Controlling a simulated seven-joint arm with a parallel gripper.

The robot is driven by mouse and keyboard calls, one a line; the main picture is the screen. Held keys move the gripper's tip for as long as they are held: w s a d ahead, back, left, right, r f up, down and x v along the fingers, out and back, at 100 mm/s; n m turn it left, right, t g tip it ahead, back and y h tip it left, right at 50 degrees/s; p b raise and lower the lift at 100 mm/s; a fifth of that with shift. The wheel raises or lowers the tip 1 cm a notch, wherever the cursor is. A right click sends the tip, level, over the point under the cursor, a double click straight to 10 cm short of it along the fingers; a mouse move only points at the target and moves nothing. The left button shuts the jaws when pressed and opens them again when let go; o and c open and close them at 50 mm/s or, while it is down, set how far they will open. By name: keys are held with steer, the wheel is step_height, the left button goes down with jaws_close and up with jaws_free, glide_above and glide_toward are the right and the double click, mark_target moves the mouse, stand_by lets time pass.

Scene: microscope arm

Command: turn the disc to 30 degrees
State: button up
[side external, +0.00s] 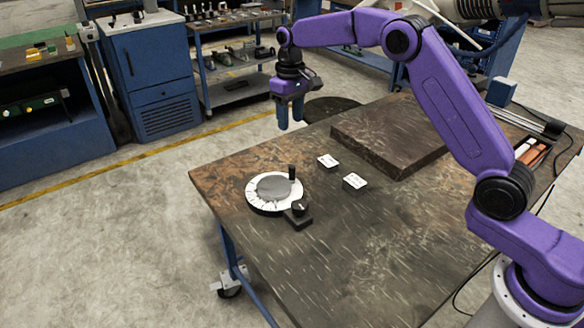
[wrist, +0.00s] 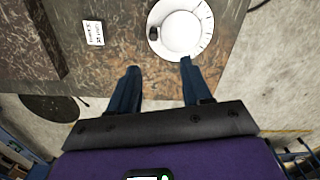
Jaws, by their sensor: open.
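A round disc (side external: 273,188) with a white marked rim and grey centre lies flat near the table's left corner. A black upright peg (side external: 292,172) stands on its rim, at the back right. A small black block with a knob (side external: 299,211) sits against the disc's front right. My gripper (side external: 290,126) is open and empty, fingers down, above and behind the disc. In the wrist view the disc (wrist: 182,34) lies beyond my gripper (wrist: 160,66), and a dark peg (wrist: 153,33) shows at its left edge. The marks are too small to read.
Two small white-topped labelled blocks (side external: 328,161) (side external: 354,182) stand right of the disc on the table (side external: 330,270). A thick dark slab (side external: 388,135) lies at the back. A tray of tools (side external: 530,152) is at the right. The front of the table is clear.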

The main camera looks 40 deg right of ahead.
steer(key=w+d, duration=0.1)
glide_toward(292, 167)
step_height(292, 167, down, 10)
steer(key=shift+w+f, duration=0.1)
steer(key=shift+f, duration=0.05)
stand_by(0.5)
steer(key=shift+m, duration=0.3)
jaws_close()
